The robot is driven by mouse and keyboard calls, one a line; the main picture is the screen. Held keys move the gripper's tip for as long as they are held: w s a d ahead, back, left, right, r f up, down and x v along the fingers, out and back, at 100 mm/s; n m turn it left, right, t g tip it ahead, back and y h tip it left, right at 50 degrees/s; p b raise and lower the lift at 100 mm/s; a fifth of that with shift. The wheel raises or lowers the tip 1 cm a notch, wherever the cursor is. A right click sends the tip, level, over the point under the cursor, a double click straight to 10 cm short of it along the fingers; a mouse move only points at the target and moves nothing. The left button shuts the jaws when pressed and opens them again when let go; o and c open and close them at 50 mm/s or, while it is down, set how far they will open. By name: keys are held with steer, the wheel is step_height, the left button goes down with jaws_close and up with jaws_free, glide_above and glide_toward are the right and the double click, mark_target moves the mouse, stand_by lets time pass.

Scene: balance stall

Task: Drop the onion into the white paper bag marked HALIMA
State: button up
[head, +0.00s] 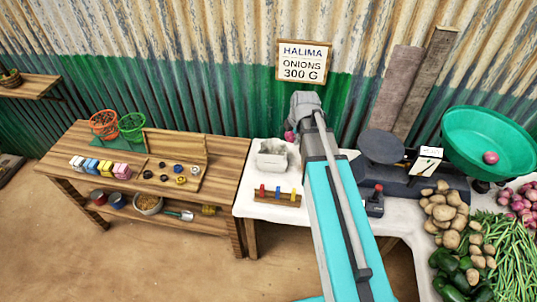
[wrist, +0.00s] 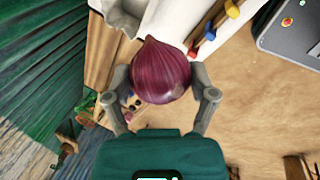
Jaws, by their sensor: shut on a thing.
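A purple-red onion (wrist: 160,72) is held between the two grey fingers of my gripper (wrist: 162,88) in the wrist view. In the head view my gripper (head: 292,134) is high over the back of the white-covered table, partly hidden by my own arm, with a bit of the onion (head: 289,136) showing. A whitish open-topped object (head: 271,157), seemingly the paper bag, stands on the table below and a little left of my gripper. No name is readable on it. The onion appears above table height, outside the bag.
A wall sign (head: 303,61) reads HALIMA ONIONS 300 G. A dark scale (head: 405,172) with a green pan (head: 489,135) holding one onion stands right. A rack of coloured pegs (head: 277,196) lies in front of the bag. A wooden bench (head: 213,184) stands left; vegetables crowd the right.

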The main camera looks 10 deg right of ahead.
steer(key=shift+w+f, duration=0.1)
steer(key=shift+w, duration=0.1)
stand_by(0.3)
steer(key=b, duration=1.2)
glide_toward(277, 143)
steer(key=shift+s+a+r+n, duration=0.3)
steer(key=shift+s+a, duration=0.45)
steer(key=shift+a, duration=0.1)
steer(key=shift+f+b, duration=0.1)
steer(key=shift+b, duration=0.2)
step_height(277, 143, down, 6)
steer(key=b, duration=0.5)
steer(key=shift+b, duration=0.4)
steer(key=o, duration=1)
steer(key=shift+o, duration=0.2)
steer(key=shift+r, duration=0.25)
